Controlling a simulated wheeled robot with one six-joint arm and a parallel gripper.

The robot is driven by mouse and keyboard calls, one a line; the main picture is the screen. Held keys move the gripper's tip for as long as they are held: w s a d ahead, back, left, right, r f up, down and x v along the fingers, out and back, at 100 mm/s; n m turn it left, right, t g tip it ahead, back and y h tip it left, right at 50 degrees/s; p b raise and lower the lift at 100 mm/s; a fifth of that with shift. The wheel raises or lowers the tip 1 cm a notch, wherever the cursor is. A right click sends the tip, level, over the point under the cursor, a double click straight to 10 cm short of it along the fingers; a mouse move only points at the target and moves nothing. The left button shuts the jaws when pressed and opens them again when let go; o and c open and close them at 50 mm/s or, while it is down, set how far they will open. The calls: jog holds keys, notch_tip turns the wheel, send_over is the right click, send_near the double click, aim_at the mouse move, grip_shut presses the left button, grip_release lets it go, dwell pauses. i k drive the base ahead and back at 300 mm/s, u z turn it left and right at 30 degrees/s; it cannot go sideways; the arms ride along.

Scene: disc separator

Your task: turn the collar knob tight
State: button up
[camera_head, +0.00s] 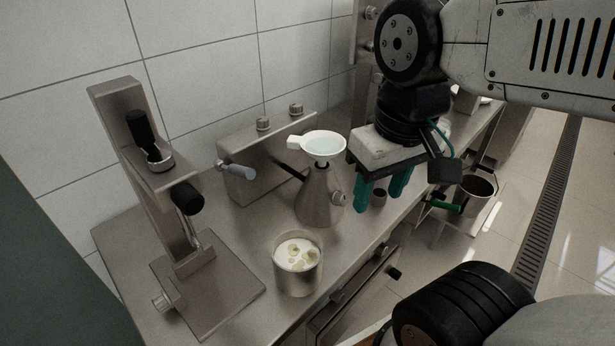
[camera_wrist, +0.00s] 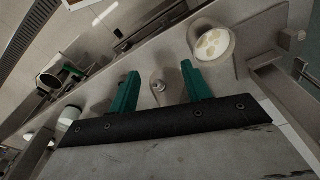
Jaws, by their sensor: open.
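A conical steel vessel (camera_head: 318,205) stands on the bench, with a white funnel-like dish (camera_head: 324,144) on top. A small round knob (camera_head: 338,198) sticks out from its right side; I take it as the collar knob. My gripper (camera_head: 378,205) points down just right of that knob, its green fingers apart and empty. A small dark round cup-like piece (camera_head: 379,197) shows between the fingers there. In the wrist view, a small round metal piece (camera_wrist: 158,87) lies between the spread fingers of my gripper (camera_wrist: 160,68); I cannot tell whether it is the knob or the cup-like piece.
A lever stand (camera_head: 140,150) is at left, and a steel box with knobs (camera_head: 262,150) is behind. A bucket (camera_head: 476,195) is right, below bench level.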

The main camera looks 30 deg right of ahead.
aim_at(338, 198)
jog(key=z, duration=0.7)
jog(key=k, duration=1.3)
jog(key=u, duration=1.15)
jog(key=i, duration=0.5)
